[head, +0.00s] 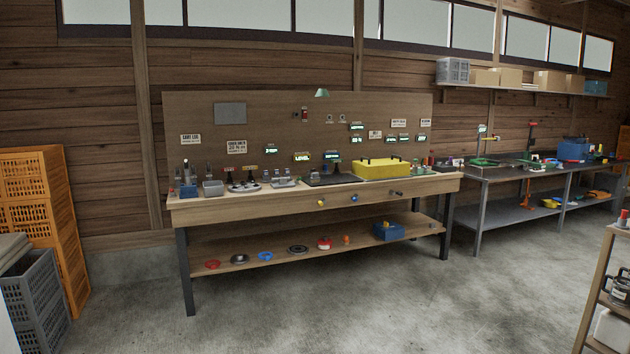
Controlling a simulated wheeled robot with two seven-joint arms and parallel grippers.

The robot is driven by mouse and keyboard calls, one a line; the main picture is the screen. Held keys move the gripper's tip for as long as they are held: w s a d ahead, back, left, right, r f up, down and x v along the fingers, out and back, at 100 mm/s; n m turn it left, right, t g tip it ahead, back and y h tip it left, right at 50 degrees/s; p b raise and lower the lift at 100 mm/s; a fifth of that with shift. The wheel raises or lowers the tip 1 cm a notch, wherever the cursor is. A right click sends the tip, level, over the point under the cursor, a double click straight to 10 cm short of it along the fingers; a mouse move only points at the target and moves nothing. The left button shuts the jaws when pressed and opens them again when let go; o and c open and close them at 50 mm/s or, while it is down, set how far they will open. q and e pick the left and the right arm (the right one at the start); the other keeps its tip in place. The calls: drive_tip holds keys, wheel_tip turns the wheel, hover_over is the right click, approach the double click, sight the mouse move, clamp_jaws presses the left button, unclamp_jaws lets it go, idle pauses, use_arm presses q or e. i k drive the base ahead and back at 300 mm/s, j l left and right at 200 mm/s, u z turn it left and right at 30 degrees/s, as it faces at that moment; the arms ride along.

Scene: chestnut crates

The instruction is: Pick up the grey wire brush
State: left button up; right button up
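I cannot pick out the grey wire brush for certain; at this distance the small tools are too small to tell apart. A wooden workbench (300,209) stands against the wall in the middle of the head view. Neither of my grippers shows.
A lower shelf (215,254) under the bench holds several small items and a blue box (388,231). Orange crates (38,200) and a grey crate (35,305) stand at the left. A second bench (520,172) is at the right. The concrete floor in front is clear.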

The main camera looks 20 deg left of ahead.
sight(314, 178)
drive_tip(key=i+j+u, duration=0.35)
drive_tip(key=i, duration=0.65)
drive_tip(key=i+u, duration=0.4)
drive_tip(key=i, duration=1.6)
drive_tip(key=i+j+z, duration=0.1)
drive_tip(key=i, duration=0.95)
drive_tip(key=i+j, duration=0.1)
drive_tip(key=i, duration=0.9)
drive_tip(key=i+j+z, duration=0.25)
drive_tip(key=i, duration=0.4)
drive_tip(key=i+l, duration=0.05)
drive_tip(key=l, duration=0.05)
